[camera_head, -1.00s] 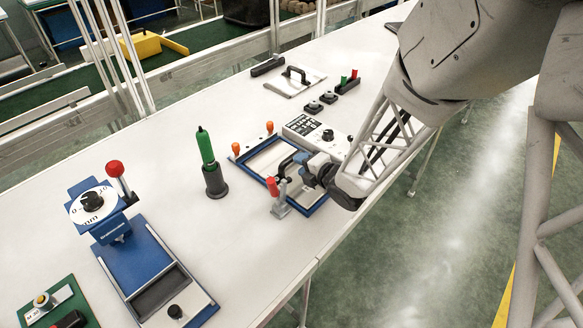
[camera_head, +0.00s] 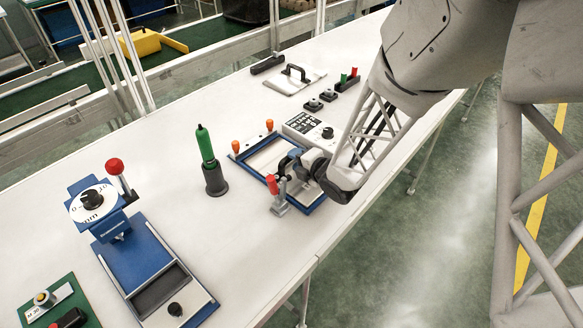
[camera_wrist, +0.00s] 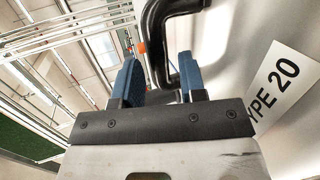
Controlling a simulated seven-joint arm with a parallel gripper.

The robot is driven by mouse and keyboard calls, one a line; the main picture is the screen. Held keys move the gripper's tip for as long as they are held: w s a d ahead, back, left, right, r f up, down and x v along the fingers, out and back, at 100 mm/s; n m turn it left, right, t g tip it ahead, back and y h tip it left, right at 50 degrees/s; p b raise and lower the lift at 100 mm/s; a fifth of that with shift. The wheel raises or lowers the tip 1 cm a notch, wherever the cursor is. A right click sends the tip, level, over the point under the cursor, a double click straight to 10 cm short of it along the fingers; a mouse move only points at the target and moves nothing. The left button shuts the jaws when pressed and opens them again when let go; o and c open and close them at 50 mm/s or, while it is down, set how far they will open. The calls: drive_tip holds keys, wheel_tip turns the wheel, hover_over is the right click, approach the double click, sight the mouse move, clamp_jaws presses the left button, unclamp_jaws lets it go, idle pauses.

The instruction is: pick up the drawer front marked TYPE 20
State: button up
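The drawer front (camera_wrist: 225,40) is a pale panel with a black label reading "YPE 20" on white, its first letter cut off, at the right of the wrist view. Its black bar handle (camera_wrist: 157,28) curves down from the top of that view. My gripper (camera_wrist: 158,60) has two blue fingers standing apart, with the lower part of the handle at the gap between them and partly behind the right finger. I cannot tell whether they touch. In the head view my gripper (camera_head: 293,166) is over a blue-edged frame (camera_head: 312,208) and hides the handle and label.
A red-topped grey lever (camera_head: 278,200) stands close in front of my gripper. A grey control box (camera_head: 307,124) is just behind. A green-handled tool (camera_head: 206,147) stands in a black holder to the left. Another black-handled panel (camera_head: 309,84) lies farther back.

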sight(292, 162)
drive_tip(key=shift+w+a, duration=0.1)
drive_tip(key=shift+x, duration=2.45)
drive_tip(key=shift+w, duration=0.1)
drive_tip(key=shift+r, duration=0.1)
clamp_jaws()
